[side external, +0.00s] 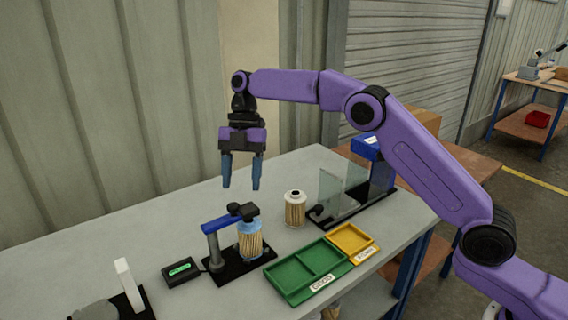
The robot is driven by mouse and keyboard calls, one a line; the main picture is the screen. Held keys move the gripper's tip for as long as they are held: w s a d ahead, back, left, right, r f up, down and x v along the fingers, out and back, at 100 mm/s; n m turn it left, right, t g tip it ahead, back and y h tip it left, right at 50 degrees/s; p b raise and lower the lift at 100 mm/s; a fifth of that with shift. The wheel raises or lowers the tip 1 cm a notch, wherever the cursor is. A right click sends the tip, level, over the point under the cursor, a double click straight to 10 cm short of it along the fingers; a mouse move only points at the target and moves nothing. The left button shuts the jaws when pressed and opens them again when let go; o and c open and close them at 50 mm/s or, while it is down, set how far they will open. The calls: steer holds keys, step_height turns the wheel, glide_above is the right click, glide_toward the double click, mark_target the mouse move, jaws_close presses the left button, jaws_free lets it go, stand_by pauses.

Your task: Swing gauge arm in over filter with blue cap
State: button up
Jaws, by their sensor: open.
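My gripper (241,186) is open and empty, pointing down above the bench, higher than the gauge stand. The blue gauge arm (222,222) runs from a grey post (214,250) on a black base to a dark head (243,211). The head sits over the top of a pleated filter with a blue cap (250,243), which stands upright on the same base. The head partly hides the cap, and I cannot tell whether they touch. A second pleated filter (295,210) with a pale top and dark centre stands upright on the bench to the right.
A black readout box (182,271) with a green display is left of the gauge. A green two-part tray (304,271) and a yellow tray (351,241) lie at front right. Clear panels (343,185) stand at back right. A white upright (129,283) is at front left.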

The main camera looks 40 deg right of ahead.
steer(key=s+d+r, duration=0.4)
steer(key=s+r, duration=0.2)
steer(key=s, duration=0.4)
steer(key=shift+s+d+r, duration=0.1)
stand_by(0.3)
steer(key=s+d+f+m+t+h, duration=0.1)
steer(key=s+d+f+m, duration=0.2)
steer(key=s, duration=0.6)
steer(key=s+d+f+m+t+h, duration=0.1)
steer(key=s+d+f+m, duration=0.2)
steer(key=s+d+m, duration=0.3)
steer(key=s+d+f+m+t, duration=0.1)
steer(key=s+d+f+m, duration=0.3)
steer(key=s, duration=1)
steer(key=shift+d+m+h, duration=0.3)
steer(key=shift+m+h, duration=0.1)
steer(key=shift+m, duration=0.4)
steer(key=shift+s+r, duration=0.1)
stand_by(0.5)
